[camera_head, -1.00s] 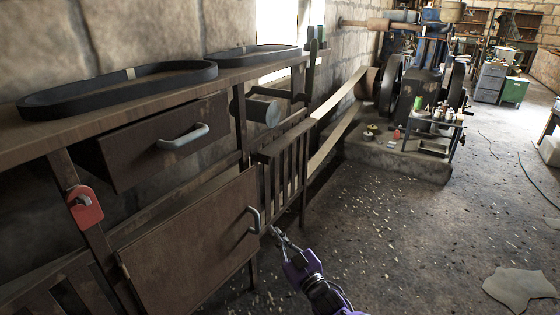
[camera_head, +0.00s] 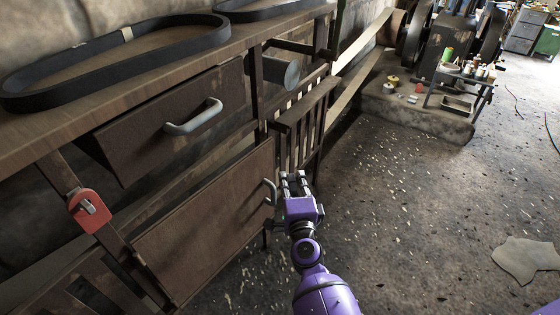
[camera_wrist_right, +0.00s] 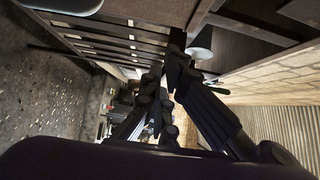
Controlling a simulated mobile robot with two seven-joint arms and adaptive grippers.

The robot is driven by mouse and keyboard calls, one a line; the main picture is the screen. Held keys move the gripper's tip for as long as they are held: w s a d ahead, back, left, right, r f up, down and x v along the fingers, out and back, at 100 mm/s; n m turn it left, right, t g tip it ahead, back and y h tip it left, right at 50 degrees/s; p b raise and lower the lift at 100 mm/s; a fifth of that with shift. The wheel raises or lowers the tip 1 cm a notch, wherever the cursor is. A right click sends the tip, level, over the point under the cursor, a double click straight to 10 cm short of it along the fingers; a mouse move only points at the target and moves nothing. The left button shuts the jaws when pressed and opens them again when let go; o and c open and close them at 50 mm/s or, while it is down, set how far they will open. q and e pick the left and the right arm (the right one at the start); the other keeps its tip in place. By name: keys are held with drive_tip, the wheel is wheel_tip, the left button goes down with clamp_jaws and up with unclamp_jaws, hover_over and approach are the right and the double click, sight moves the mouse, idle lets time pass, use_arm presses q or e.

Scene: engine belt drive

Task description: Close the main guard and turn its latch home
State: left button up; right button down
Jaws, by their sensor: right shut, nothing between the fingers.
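The main guard appears to be the brown panel (camera_head: 205,232) under the bench, with a grey handle (camera_head: 270,192) at its right edge. I cannot tell whether it sits flush with the frame. A red plate with a grey lever (camera_head: 88,208), possibly the latch, is on the post at the left. My right gripper (camera_head: 296,180) is shut and empty, just right of the handle, with its fingers pointing toward the slatted section; I cannot tell whether it touches the handle. In the right wrist view its dark fingers (camera_wrist_right: 172,80) hide part of the scene. My left gripper is not in view.
A drawer (camera_head: 172,125) with a grey handle projects above the panel. A black belt (camera_head: 120,55) lies on the bench top. A slatted section (camera_head: 302,125) stands just beyond the panel. Open floor (camera_head: 400,220) lies to the right, with a stepped engine base (camera_head: 420,115) farther back.

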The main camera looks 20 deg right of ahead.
sight(266, 155)
use_arm(q)
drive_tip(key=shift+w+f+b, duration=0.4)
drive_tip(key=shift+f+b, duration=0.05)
drive_tip(key=shift+b, duration=0.3)
use_arm(e)
drive_tip(key=a+x, duration=0.1)
drive_tip(key=x, duration=0.7)
drive_tip(key=shift+w+a, duration=0.35)
drive_tip(key=shift+a, duration=0.5)
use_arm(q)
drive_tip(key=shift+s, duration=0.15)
